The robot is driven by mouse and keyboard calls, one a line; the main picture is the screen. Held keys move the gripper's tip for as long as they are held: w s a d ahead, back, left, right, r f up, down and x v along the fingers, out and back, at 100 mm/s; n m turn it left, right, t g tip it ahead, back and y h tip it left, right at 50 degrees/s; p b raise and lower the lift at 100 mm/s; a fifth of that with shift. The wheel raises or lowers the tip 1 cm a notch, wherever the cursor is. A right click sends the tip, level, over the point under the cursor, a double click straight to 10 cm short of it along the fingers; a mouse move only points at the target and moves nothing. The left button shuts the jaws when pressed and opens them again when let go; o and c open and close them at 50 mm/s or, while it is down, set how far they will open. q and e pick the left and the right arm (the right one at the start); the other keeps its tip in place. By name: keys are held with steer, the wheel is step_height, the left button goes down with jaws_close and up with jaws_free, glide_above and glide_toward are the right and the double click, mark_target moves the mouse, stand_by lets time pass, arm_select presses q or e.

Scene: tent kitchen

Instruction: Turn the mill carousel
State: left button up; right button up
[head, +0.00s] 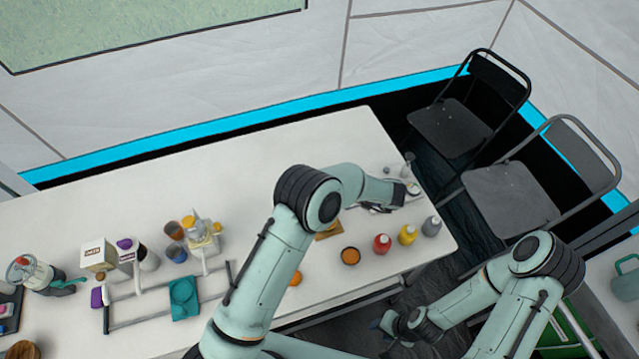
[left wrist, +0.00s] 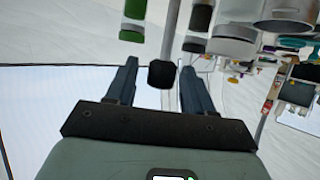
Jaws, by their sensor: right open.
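The mill carousel appears partly hidden behind my left gripper (head: 412,190) at the right end of the white table. A grey upright piece (head: 408,160) and a small dark knob (head: 386,170) show beside the gripper there. In the left wrist view my left gripper (left wrist: 159,66) has its two fingers apart, with a black knob (left wrist: 160,74) between them. I cannot tell whether the fingers touch it. A green-banded cylinder (left wrist: 133,20) and a dark-banded cylinder (left wrist: 199,22) show beyond. My right gripper (head: 394,323) is open and empty, low beside the table's front edge.
Red (head: 382,243), yellow (head: 407,234) and grey (head: 431,226) bottles stand near the table's (head: 300,150) right front corner, with an orange bowl (head: 350,256) beside them. A rack (head: 220,290) and several jars stand left. Two chairs (head: 510,195) stand right. The table's back is clear.

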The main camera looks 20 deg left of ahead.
arm_select(q)
steer(key=v, duration=1.3)
steer(key=shift+d, duration=0.15)
steer(key=shift+r, duration=0.15)
